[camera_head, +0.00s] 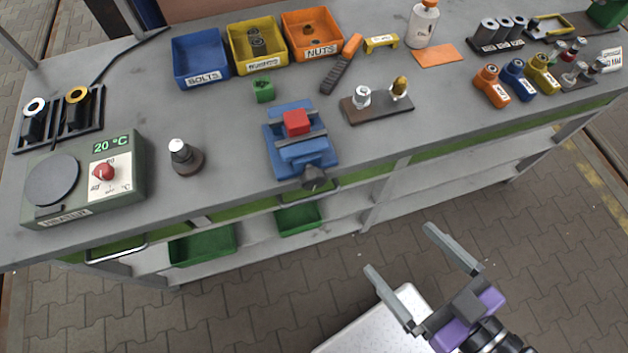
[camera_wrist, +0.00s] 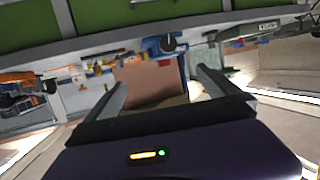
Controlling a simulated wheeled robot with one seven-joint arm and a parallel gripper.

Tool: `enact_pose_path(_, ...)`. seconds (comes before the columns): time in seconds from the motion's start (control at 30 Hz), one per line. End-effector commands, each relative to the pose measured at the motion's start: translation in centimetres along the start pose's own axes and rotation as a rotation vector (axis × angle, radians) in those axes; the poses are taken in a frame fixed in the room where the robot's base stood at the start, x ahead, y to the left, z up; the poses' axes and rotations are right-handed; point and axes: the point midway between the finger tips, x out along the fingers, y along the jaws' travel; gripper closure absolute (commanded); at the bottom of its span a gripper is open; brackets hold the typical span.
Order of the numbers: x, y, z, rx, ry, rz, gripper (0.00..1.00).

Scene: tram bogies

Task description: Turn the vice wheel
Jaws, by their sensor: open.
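A blue vice (camera_head: 300,150) stands near the front edge of the grey workbench, left of the middle in the head view. A red block (camera_head: 296,122) sits between its grey jaws. The dark vice wheel (camera_head: 314,178) is at the vice's front, at the bench edge. In the wrist view the blue vice (camera_wrist: 152,46) and dark wheel (camera_wrist: 168,43) show small, under the bench's front edge in the picture. My gripper (camera_head: 398,248) is open and empty, in front of the bench, to the right of the vice and well apart from it.
The workbench (camera_head: 225,125) carries a heater (camera_head: 85,180) at left, a blue bolts bin (camera_head: 200,58), an orange nuts bin (camera_head: 312,35), and a dark block with two fittings (camera_head: 378,108) right of the vice. Drawer handles stick out below.

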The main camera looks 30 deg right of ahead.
Motion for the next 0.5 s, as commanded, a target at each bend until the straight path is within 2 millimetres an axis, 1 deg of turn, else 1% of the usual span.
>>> enact_pose_path(0.27,0.0,0.0,0.0,0.0,0.0,0.0,0.0)
enact_pose_path(0.3,0.0,0.0,0.0,0.0,0.0,0.0,0.02)
enact_pose_path(0.43,0.3,0.3,0.4,0.005,0.006,0.018,0.28)
enact_pose_path(0.47,0.6,0.4,0.4,0.01,0.014,0.028,0.3)
enact_pose_path(0.5,1.1,0.5,0.6,0.024,0.028,0.045,0.3)
